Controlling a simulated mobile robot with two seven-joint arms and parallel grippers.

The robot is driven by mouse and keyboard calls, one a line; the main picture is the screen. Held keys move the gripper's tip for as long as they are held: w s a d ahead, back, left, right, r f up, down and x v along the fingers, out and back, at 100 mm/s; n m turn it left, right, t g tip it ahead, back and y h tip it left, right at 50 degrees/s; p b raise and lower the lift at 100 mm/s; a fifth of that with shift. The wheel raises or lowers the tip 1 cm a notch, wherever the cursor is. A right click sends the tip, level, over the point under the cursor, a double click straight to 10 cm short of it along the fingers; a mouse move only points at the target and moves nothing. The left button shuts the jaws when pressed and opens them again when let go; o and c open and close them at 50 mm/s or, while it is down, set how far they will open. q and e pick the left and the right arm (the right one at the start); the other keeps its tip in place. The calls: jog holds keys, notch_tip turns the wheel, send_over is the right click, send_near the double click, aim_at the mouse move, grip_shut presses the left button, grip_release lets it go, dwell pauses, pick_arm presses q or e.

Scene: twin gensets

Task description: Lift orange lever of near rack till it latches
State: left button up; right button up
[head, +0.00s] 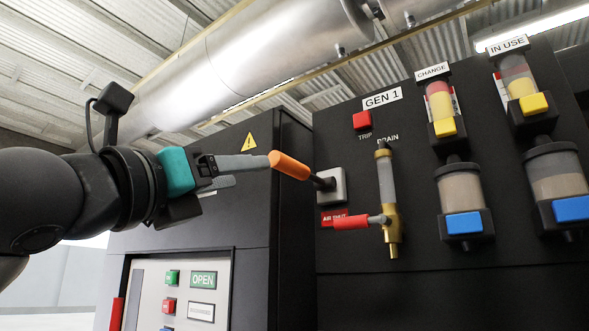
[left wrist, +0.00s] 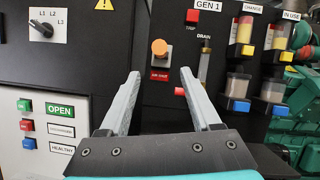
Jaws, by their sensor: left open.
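The orange lever (head: 290,165) sticks out on a dark arm from a pale plate (head: 332,186) on the black GEN 1 panel. A red AIR SHUT label (head: 334,216) is below it. In the left wrist view the lever (left wrist: 159,47) shows end-on, above the gap between my fingertips. My left gripper (head: 254,169) is open and empty, its fingers pointing at the lever's free end. One fingertip overlaps that end in the head view; I cannot tell whether they touch. The left wrist view shows both fingers (left wrist: 161,73) spread apart. My right gripper is not in view.
Right of the lever are a brass drain valve with a red handle (head: 350,222), a red TRIP button (head: 362,121) and filter bowls (head: 463,192). Left stands a black cabinet with an OPEN panel (head: 203,281). A large silver duct (head: 235,60) runs overhead.

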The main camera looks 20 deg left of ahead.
aim_at(288, 167)
pick_arm(q)
jog(key=p+x, duration=0.3)
jog(key=x, duration=1)
jog(key=shift+w+d+r, duration=0.1)
jog(key=shift+d+r, duration=0.05)
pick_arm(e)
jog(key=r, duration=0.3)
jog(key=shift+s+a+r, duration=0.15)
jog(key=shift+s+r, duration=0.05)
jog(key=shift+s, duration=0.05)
pick_arm(q)
jog(key=shift+c, duration=0.2)
grip_shut()
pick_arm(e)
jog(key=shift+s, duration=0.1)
